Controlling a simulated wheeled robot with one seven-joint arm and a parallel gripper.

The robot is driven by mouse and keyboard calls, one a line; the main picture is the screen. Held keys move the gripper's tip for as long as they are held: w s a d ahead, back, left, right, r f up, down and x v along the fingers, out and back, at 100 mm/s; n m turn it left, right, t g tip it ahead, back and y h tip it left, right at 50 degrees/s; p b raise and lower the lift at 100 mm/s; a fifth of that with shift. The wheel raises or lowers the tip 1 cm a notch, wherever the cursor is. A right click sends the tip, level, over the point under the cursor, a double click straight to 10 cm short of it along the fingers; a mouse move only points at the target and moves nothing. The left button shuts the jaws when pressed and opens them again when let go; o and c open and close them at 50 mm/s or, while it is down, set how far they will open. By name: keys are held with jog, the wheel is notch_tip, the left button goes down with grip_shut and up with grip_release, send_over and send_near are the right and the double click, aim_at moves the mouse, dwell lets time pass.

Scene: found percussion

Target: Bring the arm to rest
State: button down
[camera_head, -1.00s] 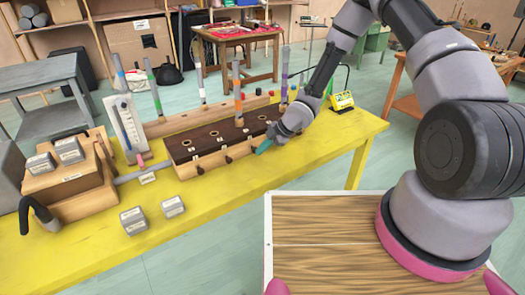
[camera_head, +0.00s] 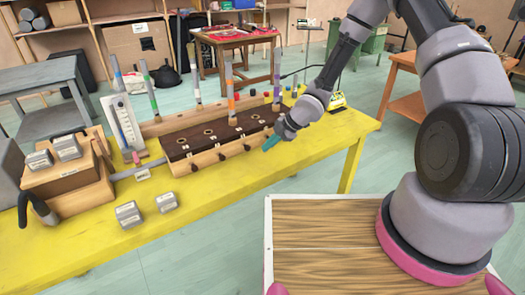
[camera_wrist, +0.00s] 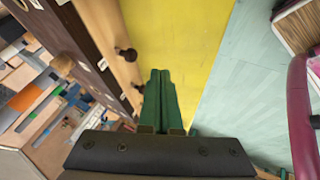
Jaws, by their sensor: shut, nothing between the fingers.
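My gripper (camera_head: 271,143) is shut and empty. Its teal fingers hang beside the front right part of the dark-topped wooden block (camera_head: 197,147), above the yellow table (camera_head: 235,186). In the wrist view the closed green fingers (camera_wrist: 158,74) point over the yellow tabletop (camera_wrist: 192,30), with the block's front face and its dark knobs (camera_wrist: 127,54) to their left. The fingers look apart from the block. My arm reaches down from the upper right of the head view, bent at its joints.
Several upright tubes with coloured bands, one orange (camera_head: 232,103), stand at the block. Grey weights (camera_head: 129,214) sit on the table's left front, near a wooden box (camera_head: 68,175). A small yellow-green device (camera_head: 338,103) stands behind my wrist. The table's right front is clear.

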jog(key=d+r+m+t+h, duration=0.2)
jog(key=d+r+m+h, duration=0.3)
jog(key=d+r, duration=0.7)
jog(key=d+r+m+t+h, duration=0.2)
jog(key=d+r+m, duration=0.6)
jog(key=r, duration=0.8)
jog(key=s+d+r+m+h, duration=0.1)
jog(key=s+d+r+m, duration=0.4)
jog(key=s+r+m, duration=0.45)
jog(key=s+a+r+m+t+y, duration=0.1)
jog(key=s+r+m+y, duration=0.1)
jog(key=s+r+m, duration=0.3)
jog(key=s+r, duration=0.4)
jog(key=s, duration=0.4)
jog(key=shift+s+a+m+y, duration=0.15)
jog(key=shift+a+m+y, duration=0.05)
jog(key=shift+m+y, duration=0.2)
jog(key=shift+r, duration=0.1)
dwell(0.4)
